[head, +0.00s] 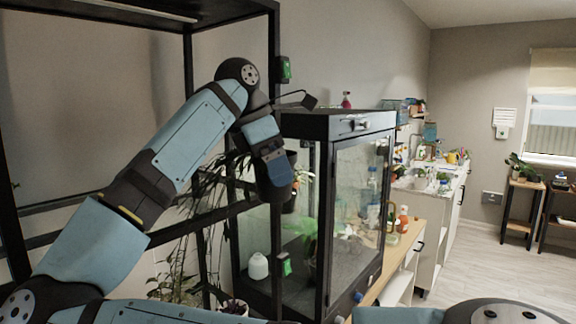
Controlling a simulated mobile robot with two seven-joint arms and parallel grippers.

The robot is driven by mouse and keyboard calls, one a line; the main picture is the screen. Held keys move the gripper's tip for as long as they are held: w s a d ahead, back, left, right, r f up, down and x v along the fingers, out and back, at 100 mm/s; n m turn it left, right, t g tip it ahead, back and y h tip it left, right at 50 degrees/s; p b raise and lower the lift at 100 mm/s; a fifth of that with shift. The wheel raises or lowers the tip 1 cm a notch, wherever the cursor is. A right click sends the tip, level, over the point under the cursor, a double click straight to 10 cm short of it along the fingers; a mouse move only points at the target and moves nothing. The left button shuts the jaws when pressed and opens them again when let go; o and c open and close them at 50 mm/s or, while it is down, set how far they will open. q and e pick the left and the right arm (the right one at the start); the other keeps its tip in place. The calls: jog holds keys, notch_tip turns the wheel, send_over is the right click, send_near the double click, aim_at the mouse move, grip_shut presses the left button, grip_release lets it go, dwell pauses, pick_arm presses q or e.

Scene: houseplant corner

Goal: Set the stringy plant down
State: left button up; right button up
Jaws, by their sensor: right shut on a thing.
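Dark, narrow drooping leaves (232,172) show just left of the gripper and may be the stringy plant. I cannot tell whether these leaves belong to the held pot. My wrist and the gripper hide much of the held thing. My left gripper is not in view.
The glass cabinet (357,200) has a flat black top with a small red bottle (347,100) behind it. A white dome-shaped thing (258,267) shows low behind glass. A black frame (275,60) stands at left. A potted plant (233,307) is below. Floor (460,260) at right is clear.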

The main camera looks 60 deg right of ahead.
jog(key=w, duration=0.1)
jog(key=w+p, duration=0.1)
jog(key=w, duration=0.3)
jog(key=shift+w+d+r+p, duration=0.1)
jog(key=shift+d+r+p, duration=0.05)
jog(key=shift+d+p, duration=0.2)
jog(key=w+p, duration=0.2)
jog(key=w, duration=0.3)
jog(key=w+d+p, duration=0.1)
jog(key=w+p, duration=0.1)
jog(key=w, duration=0.3)
jog(key=w+p, duration=0.3)
jog(key=w, duration=0.3)
jog(key=shift+d, duration=0.35)
jog(key=shift+w+f+b, duration=0.1)
jog(key=shift+f+b, duration=0.5)
jog(key=shift+b, duration=0.1)
jog(key=shift+f, duration=0.35)
jog(key=shift+f+b, duration=0.6)
jog(key=shift+b, duration=0.05)
jog(key=shift+f+b, duration=0.3)
jog(key=shift+f, duration=0.1)
jog(key=o, duration=0.8)
jog(key=shift+c, duration=0.2)
